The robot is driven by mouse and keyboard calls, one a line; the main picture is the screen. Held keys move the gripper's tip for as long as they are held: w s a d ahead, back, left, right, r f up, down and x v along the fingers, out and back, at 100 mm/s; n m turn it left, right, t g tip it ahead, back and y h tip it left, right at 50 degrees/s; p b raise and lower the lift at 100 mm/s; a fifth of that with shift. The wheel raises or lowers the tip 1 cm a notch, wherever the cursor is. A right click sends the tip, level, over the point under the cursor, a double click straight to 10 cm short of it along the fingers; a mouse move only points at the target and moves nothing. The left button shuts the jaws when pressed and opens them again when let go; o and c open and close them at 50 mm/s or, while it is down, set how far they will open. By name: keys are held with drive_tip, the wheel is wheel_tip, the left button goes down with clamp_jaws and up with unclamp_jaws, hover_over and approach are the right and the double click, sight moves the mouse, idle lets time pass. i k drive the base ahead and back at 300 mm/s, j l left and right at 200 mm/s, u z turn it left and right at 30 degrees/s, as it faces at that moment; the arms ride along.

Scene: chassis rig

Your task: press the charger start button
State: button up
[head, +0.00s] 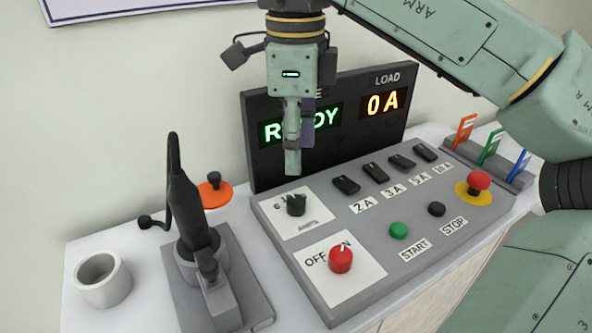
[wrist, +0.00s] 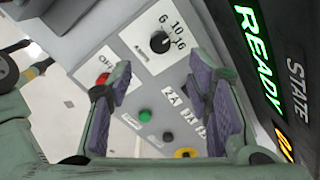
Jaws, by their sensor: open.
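The green START button (head: 398,230) is on the sloped grey panel (head: 330,215), beside the black STOP button (head: 437,209). In the wrist view the green button (wrist: 145,116) shows between my fingers, farther off. My gripper (head: 292,165) hangs pointing down above the black range knob (head: 296,204), behind and left of the START button and clear of the panel. In the wrist view my gripper (wrist: 160,95) has its purple pads apart with nothing between them. The display (head: 330,120) behind reads READY in green and 0 A in orange.
A red OFF/ON knob (head: 341,259) is front left on the panel. Black switches (head: 375,172) run along its back, and a red mushroom button (head: 479,181) is at right. A dark lever device (head: 200,240) and white cup (head: 103,280) stand left. The display stands close behind my gripper.

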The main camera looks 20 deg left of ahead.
sight(398, 231)
drive_tip(key=k+l, duration=0.15)
drive_tip(key=k, duration=0.35)
drive_tip(key=k+l, duration=0.15)
drive_tip(key=k, duration=0.35)
